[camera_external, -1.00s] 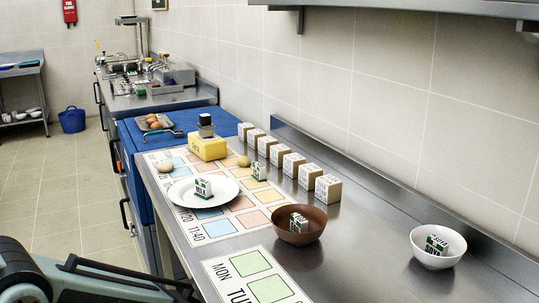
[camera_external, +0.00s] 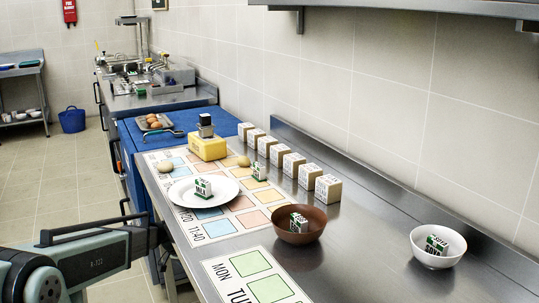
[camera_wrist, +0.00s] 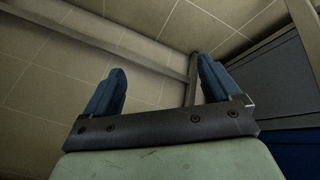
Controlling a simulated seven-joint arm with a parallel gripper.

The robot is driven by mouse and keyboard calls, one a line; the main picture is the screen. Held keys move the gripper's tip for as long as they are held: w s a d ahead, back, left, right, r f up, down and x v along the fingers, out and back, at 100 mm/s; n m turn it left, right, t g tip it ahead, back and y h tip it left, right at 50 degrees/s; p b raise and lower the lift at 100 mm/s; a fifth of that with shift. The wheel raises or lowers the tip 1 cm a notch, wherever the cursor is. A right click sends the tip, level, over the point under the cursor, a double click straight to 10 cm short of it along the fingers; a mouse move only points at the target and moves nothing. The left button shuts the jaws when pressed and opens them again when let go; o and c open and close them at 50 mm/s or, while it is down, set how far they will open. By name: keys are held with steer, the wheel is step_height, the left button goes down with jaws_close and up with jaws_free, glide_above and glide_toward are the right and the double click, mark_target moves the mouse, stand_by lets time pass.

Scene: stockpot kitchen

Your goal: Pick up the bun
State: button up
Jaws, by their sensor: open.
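Two small round tan things sit on the printed mat: one (camera_external: 165,166) at its left edge and one (camera_external: 243,161) beside the yellow block. Either could be the bun; I cannot tell which at this size. My gripper (camera_wrist: 161,80) shows two blue fingers set wide apart with nothing between them. In the external view it is at lower left, low beside the counter's front edge and well short of both tan things. The wrist view has no bun in it, only floor tiles and the counter's underside.
A white plate (camera_external: 228,190) with a small box lies on the mat. A brown bowl (camera_external: 301,236) and a white bowl (camera_external: 438,262) each hold a box. A row of boxes (camera_external: 328,190) stands behind. A yellow block (camera_external: 208,148) stands at the mat's far end.

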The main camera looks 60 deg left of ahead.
steer(key=s+a+r+t, duration=0.1)
steer(key=s+a+r, duration=0.45)
steer(key=a, duration=0.45)
steer(key=s+a+r+t, duration=0.1)
steer(key=s+a+r, duration=0.5)
steer(key=a, duration=0.4)
steer(key=s+a+r+g, duration=0.1)
steer(key=s+a+r, duration=0.3)
steer(key=r, duration=0.5)
steer(key=s+a+r+g, duration=0.1)
steer(key=s+a+r, duration=0.3)
steer(key=r, duration=0.5)
steer(key=w+d+r+n+g+y, duration=0.2)
steer(key=w+d+r+n+g, duration=0.4)
steer(key=w+d+r+n, duration=0.9)
steer(key=m, duration=0.4)
glide_above(165, 163)
steer(key=f, duration=0.3)
steer(key=shift+w+d+f, duration=0.15)
steer(key=shift+d, duration=0.15)
steer(key=shift+a+f, duration=0.15)
steer(key=shift+f, duration=0.75)
steer(key=shift+a+f, duration=0.2)
steer(key=shift+f, duration=0.7)
steer(key=shift+a+f, duration=0.15)
steer(key=shift+f, duration=0.75)
